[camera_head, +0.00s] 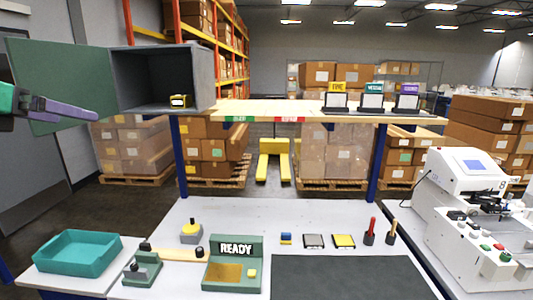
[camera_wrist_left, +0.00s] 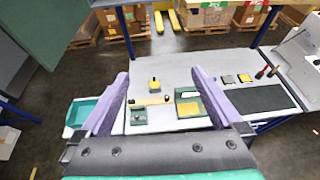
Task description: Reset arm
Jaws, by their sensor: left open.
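My left gripper (camera_head: 98,116) is raised at the far left in the head view, in front of the open green door (camera_head: 62,78) of a grey cabinet (camera_head: 160,75). In the left wrist view its two purple fingers (camera_wrist_left: 160,75) are spread apart with nothing between them, well above the workbench. A green station with a READY sign (camera_head: 236,250) stands on the bench; it also shows in the left wrist view (camera_wrist_left: 190,104). A white machine (camera_head: 475,195) with a blue screen stands at the right. My right gripper does not show.
A teal tray (camera_head: 77,252) sits on the left. A yellow-topped button (camera_head: 191,230), small pads (camera_head: 343,241), a red-handled tool (camera_head: 370,228) and a dark mat (camera_head: 345,278) lie on the bench. A wooden shelf (camera_head: 270,108) crosses above, with a yellow item (camera_head: 180,101) in the cabinet.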

